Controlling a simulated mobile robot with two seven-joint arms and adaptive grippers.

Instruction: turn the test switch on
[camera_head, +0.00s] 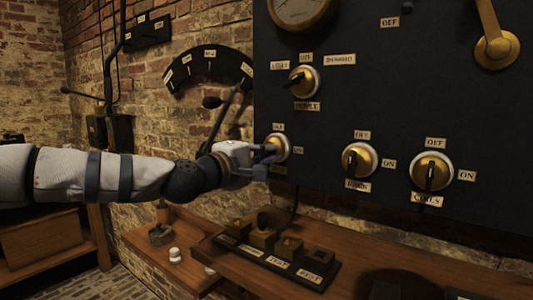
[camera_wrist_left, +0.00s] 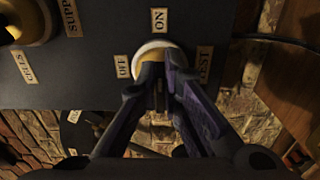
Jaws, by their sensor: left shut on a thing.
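The test switch (camera_head: 282,146) is a brass knob with a white ring at the left edge of the dark panel. It also shows in the left wrist view (camera_wrist_left: 158,44), with OFF, ON and TEST labels around it. My left gripper (camera_head: 268,153) is at the switch, and in the left wrist view its fingers (camera_wrist_left: 164,80) are shut on the switch handle. The fingers hide most of the handle, so I cannot tell which label it points at. My right gripper is not in view.
Similar brass switches sit on the panel: one above (camera_head: 302,80), one to the right (camera_head: 360,160), and the cells switch (camera_head: 432,171) farther right. A key block (camera_head: 275,252) stands on the wooden shelf (camera_head: 352,262) below. A lever with a curved scale (camera_head: 208,66) is on the brick wall.

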